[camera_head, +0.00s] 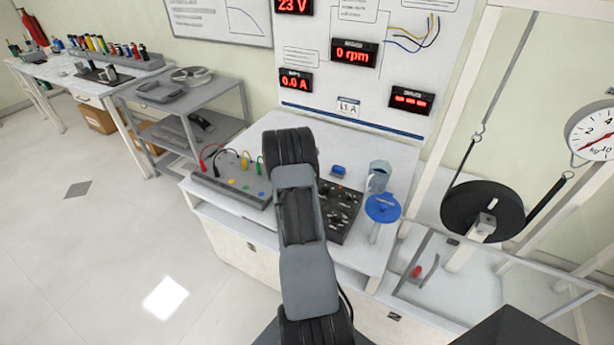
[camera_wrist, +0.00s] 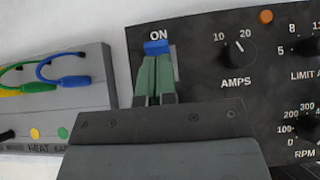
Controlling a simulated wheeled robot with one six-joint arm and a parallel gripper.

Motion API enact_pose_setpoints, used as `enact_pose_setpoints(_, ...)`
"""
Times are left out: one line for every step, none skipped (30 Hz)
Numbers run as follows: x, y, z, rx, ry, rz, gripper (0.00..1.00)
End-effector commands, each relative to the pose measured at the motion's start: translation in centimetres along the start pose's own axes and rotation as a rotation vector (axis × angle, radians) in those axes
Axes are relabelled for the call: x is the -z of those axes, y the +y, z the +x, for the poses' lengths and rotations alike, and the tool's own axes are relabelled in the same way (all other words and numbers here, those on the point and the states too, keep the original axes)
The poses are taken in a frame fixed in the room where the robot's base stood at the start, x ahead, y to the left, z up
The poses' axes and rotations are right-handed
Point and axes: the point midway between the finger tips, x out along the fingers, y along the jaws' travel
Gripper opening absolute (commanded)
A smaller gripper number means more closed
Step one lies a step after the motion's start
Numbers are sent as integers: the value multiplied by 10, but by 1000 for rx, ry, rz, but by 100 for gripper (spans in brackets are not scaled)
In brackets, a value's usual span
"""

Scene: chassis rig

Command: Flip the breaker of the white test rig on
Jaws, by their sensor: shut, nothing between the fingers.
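The white test rig (camera_head: 233,247) is a bench with a black control panel (camera_head: 349,226) on top, partly hidden by my arm in the head view. In the wrist view the panel (camera_wrist: 202,65) fills the right side. Its breaker shows as a blue lever (camera_wrist: 157,46) just below the printed word ON. My gripper (camera_wrist: 156,62) is shut and empty. Its green fingertips are right below the blue lever; I cannot tell whether they touch it. The lower part of the breaker is hidden behind the fingers. In the head view my arm hides the gripper.
A grey block with coloured leads (camera_wrist: 62,95) stands left of the panel. The board displays read 23 V (camera_head: 294,5), 0 rpm (camera_head: 353,53) and 0.0 A (camera_head: 296,81).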

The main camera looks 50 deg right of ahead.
Motion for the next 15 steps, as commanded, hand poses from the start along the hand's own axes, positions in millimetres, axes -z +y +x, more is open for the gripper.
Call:
enact_pose_setpoints(0, 0, 0, 0, -1, 0, 0)
enact_pose_setpoints(-1, 0, 0, 1, -1, 1, 0)
enact_pose_setpoints(-1, -1, 0, 1, -1, 2, 0)
enact_pose_setpoints(-2, -1, 0, 2, -1, 2, 0)
enact_pose_setpoints(-2, -1, -1, 2, -2, 2, 0)
enact_pose_setpoints(-3, -2, -1, 2, -2, 3, 0)
enact_pose_setpoints(-4, -2, -2, 3, -2, 3, 0)
enact_pose_setpoints(-5, -2, -2, 3, -2, 4, 0)
enact_pose_setpoints(-6, -2, -4, 3, -2, 4, 0)
enact_pose_setpoints(-7, -2, -4, 3, -2, 4, 0)
enact_pose_setpoints(-8, -2, -5, 3, -2, 5, 0)
enact_pose_setpoints(-10, -2, -6, 3, -2, 5, 0)
enact_pose_setpoints(-11, -2, -7, 3, -2, 5, 0)
enact_pose_setpoints(-12, -2, -8, 3, -2, 5, 0)
enact_pose_setpoints(-13, -2, -9, 3, -2, 5, 0)
